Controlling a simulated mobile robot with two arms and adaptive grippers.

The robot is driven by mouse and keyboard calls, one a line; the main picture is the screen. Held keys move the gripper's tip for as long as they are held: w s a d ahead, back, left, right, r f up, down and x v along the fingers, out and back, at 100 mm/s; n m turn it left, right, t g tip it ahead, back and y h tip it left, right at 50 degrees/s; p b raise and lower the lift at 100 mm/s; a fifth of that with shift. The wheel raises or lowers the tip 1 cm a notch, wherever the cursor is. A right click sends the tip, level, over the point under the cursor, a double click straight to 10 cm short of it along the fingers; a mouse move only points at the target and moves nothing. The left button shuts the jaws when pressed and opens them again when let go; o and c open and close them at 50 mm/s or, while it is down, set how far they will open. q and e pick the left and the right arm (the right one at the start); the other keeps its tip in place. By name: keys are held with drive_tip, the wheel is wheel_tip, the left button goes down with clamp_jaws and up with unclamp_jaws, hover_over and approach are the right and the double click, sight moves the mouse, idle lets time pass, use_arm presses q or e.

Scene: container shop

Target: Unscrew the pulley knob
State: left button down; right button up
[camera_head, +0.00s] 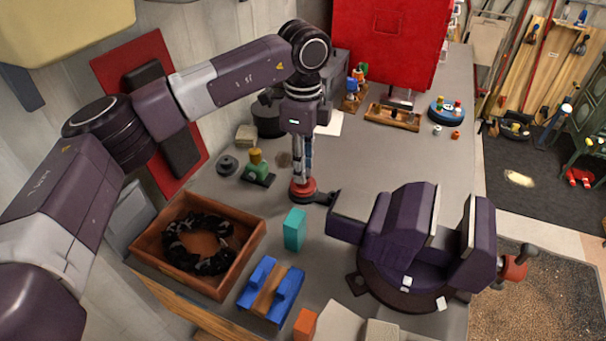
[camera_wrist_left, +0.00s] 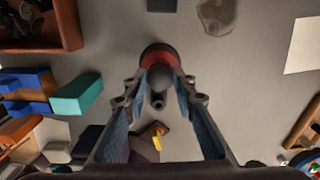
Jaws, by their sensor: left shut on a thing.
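A round red piece (camera_head: 303,193) stands on the grey bench in the middle of the head view. In the left wrist view its red rim (camera_wrist_left: 160,52) surrounds a dark rounded knob (camera_wrist_left: 160,77). My left gripper (camera_head: 302,180) points straight down onto it. In the wrist view the two fingertips of my left gripper (camera_wrist_left: 161,84) close around the dark knob, one on each side. The fingers partly hide the knob and its lower part. My right gripper is not in view.
A large purple vise (camera_head: 405,235) stands close on the right. A teal block (camera_head: 294,229), a blue holder (camera_head: 270,290) and a wooden crate (camera_head: 245,250) lie in front. A green-based piece (camera_head: 257,171) is to the left. The bench behind toward the round stand (camera_head: 446,113) is partly clear.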

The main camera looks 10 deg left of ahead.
use_arm(q)
drive_tip(key=shift+n, duration=0.5)
drive_tip(key=c, duration=1.5)
unclamp_jaws()
drive_tip(key=shift+c, duration=0.2)
drive_tip(key=shift+c, duration=0.7)
